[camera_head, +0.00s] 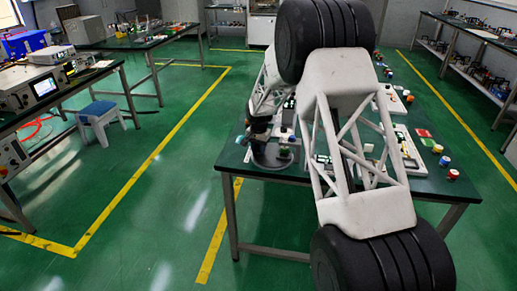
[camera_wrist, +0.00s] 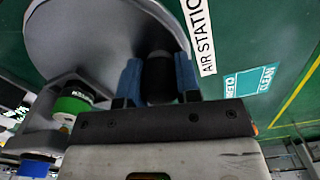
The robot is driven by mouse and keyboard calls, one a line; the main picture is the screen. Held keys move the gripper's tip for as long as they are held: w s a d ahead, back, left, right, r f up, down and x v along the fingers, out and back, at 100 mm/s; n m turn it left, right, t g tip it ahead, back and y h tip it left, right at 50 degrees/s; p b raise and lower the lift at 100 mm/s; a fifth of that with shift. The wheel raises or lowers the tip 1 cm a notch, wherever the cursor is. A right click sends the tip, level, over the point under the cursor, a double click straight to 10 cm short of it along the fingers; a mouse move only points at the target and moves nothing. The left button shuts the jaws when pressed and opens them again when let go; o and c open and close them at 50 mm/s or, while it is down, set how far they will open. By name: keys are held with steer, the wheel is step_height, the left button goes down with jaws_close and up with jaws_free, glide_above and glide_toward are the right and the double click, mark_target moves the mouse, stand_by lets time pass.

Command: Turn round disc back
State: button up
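The round disc (camera_wrist: 85,40) is a large smooth grey plate filling the upper left of the wrist view. In the head view the round disc (camera_head: 268,158) lies near the left front edge of the green table, partly covered by my arm's end. A dark upright knob (camera_wrist: 158,78) stands near the disc's edge in the wrist view. My gripper (camera_wrist: 158,72) has its blue fingers on both sides of this knob, seemingly touching it. The knob's far end and the finger contact are partly hidden.
A green-capped part (camera_wrist: 75,100) and a blue-capped part (camera_wrist: 37,167) sit close to the gripper's left. An "AIR STATION" label (camera_wrist: 200,35) lies right of the disc. The table (camera_head: 440,195) carries several small coloured parts, partly hidden behind my arm.

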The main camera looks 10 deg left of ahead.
mark_target(265, 161)
jaws_close()
steer(key=shift+s+n, duration=0.3)
steer(key=shift+n, duration=0.2)
steer(key=shift+s+d+n, duration=0.15)
steer(key=shift+s+n, duration=0.45)
steer(key=shift+n, duration=0.5)
steer(key=shift+s+d+n, duration=0.3)
steer(key=shift+s+n, duration=0.4)
steer(key=shift+n, duration=0.7)
steer(key=shift+s+d+n, duration=0.35)
steer(key=shift+s+n, duration=0.05)
steer(key=shift+n, duration=0.55)
steer(key=shift+s+d+n, duration=0.3)
steer(key=shift+s+n, duration=0.05)
steer(key=shift+n, duration=0.6)
steer(key=shift+s+d+n, duration=0.25)
steer(key=shift+d+n, duration=0.15)
steer(key=shift+n, duration=0.5)
steer(key=shift+s+d+n, duration=0.25)
steer(key=shift+d+n, duration=0.1)
steer(key=shift+n, duration=0.55)
steer(key=shift+d, duration=0.1)
